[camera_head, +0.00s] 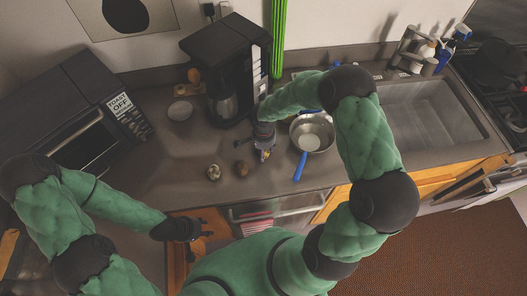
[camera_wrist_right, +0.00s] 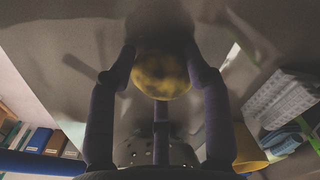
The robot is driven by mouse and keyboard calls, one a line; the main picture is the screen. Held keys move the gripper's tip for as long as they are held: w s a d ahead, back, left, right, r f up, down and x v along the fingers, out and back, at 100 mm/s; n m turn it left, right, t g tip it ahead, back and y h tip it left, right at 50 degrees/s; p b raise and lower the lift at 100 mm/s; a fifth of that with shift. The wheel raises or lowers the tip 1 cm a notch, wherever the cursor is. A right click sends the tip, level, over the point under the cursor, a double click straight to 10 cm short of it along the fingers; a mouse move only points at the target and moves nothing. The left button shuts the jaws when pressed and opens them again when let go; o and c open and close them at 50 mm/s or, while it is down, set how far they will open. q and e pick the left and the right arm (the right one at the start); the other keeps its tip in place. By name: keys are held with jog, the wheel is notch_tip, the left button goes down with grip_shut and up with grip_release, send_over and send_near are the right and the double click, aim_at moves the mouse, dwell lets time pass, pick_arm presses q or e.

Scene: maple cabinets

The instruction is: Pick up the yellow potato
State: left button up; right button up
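Whether the potato is lifted or rests on the counter I cannot tell. My left gripper (camera_head: 198,229) is open and empty in front of the counter's edge.
A steel pan (camera_head: 313,132) with a blue handle stands right of my right gripper. Two small roundish items (camera_head: 214,172) (camera_head: 241,168) lie on the counter to its left. A coffee maker (camera_head: 224,80), small bowl (camera_head: 180,110) and toaster oven (camera_head: 85,125) stand further left; the sink (camera_head: 430,115) is right.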

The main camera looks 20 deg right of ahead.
jog(key=shift+c, duration=0.6)
jog(key=shift+r, duration=0.1)
jog(key=shift+r, duration=0.65)
jog(key=s+r, duration=1.1)
jog(key=s, duration=0.3)
jog(key=w+d+r+p, duration=0.2)
jog(key=w+d+r, duration=0.35)
jog(key=d, duration=0.45)
jog(key=w+d+f+b, duration=0.2)
jog(key=w+d, duration=0.3)
jog(key=d, duration=0.3)
jog(key=shift+w+d+f, duration=0.3)
jog(key=shift+d+f, duration=0.05)
jog(key=shift+f, duration=0.45)
jog(key=shift+f+b, duration=0.1)
jog(key=shift+b, duration=0.2)
